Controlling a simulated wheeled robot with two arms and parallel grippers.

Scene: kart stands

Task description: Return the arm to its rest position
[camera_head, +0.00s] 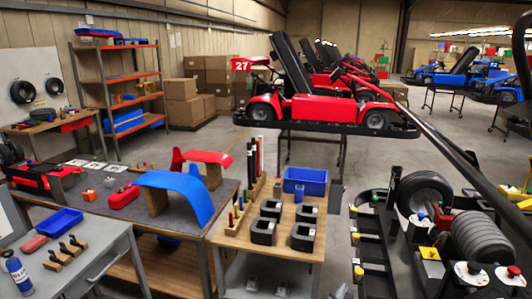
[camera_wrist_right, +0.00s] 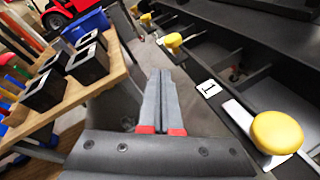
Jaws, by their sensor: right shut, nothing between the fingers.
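My right gripper (camera_wrist_right: 161,76) is shut and empty in the right wrist view, its two grey fingers side by side with red pads at their base. It hangs over the gap between the wooden-topped cart on the left and the black rack on the right. In the head view only a small grey part, probably of this gripper (camera_head: 340,291), shows at the bottom edge. My left gripper is in neither view.
The wooden-topped cart (camera_head: 262,245) bears black blocks (camera_head: 304,236) and a blue bin (camera_head: 305,181). The black rack (camera_wrist_right: 222,117) has yellow knobs (camera_wrist_right: 276,132). Tyres (camera_head: 425,195) stand at right. A red kart (camera_head: 325,108) sits on a stand behind. Open floor (camera_head: 232,150) lies beyond the tables.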

